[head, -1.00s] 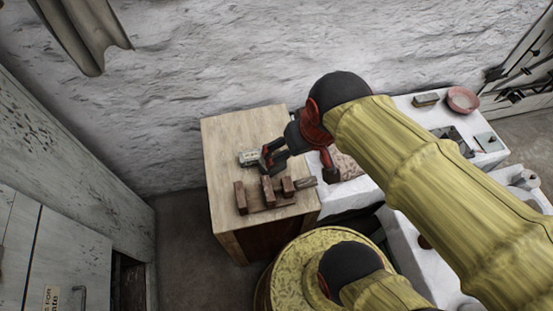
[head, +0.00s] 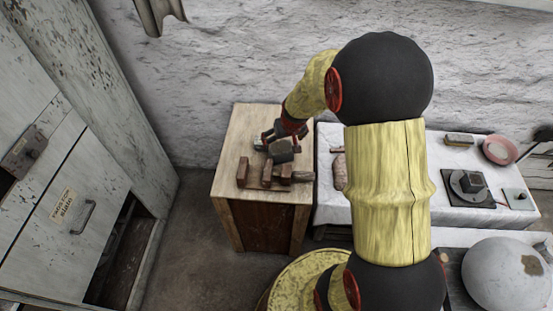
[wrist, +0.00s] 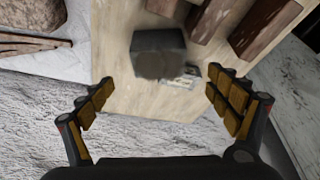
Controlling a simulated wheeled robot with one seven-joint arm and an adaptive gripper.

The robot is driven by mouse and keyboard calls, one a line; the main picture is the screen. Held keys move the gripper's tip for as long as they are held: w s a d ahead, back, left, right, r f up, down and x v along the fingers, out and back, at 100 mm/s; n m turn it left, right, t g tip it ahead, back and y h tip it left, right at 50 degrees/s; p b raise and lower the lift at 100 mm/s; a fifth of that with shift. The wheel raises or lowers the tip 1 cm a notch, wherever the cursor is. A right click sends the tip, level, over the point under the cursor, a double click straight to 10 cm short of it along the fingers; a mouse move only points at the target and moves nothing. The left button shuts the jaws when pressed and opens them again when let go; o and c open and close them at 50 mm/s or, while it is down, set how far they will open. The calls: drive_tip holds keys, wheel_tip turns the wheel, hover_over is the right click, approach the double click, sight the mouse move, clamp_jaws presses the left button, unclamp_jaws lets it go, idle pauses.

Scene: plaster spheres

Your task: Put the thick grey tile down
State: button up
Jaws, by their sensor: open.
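A dark grey block, apparently the thick grey tile (head: 281,152), is at the top of the wooden cabinet (head: 245,125), just below my gripper (head: 278,135). In the wrist view the grey tile (wrist: 158,52) is beyond the fingertips, over the pale wooden top. My gripper (wrist: 160,78) is open, its fingers wide apart, with nothing held between them. The tile is slightly blurred, and I cannot tell whether it lies flat.
A small pale printed item (wrist: 182,78) lies beside the tile. A white-covered table (head: 440,150) to the right holds a pink bowl (head: 501,150) and a dark plate (head: 455,180).

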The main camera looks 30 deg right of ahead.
sight(281, 147)
drive_tip(key=shift+w+d+f, duration=0.1)
drive_tip(key=shift+w+f, duration=0.15)
drive_tip(key=shift+f, duration=0.05)
drive_tip(key=shift+b+x, duration=0.45)
drive_tip(key=shift+x, duration=0.4)
drive_tip(key=b+x, duration=0.1)
drive_tip(key=x, duration=0.1)
drive_tip(key=b+x, duration=0.1)
drive_tip(key=x, duration=0.2)
drive_tip(key=shift+s+f+b, duration=0.1)
drive_tip(key=shift+f+b, duration=0.2)
drive_tip(key=shift+f, duration=0.1)
drive_tip(key=shift+r, duration=0.1)
drive_tip(key=shift+c, duration=1.1)
drive_tip(key=c, duration=1.9)
drive_tip(key=shift+r, duration=0.1)
drive_tip(key=shift+c, duration=0.2)
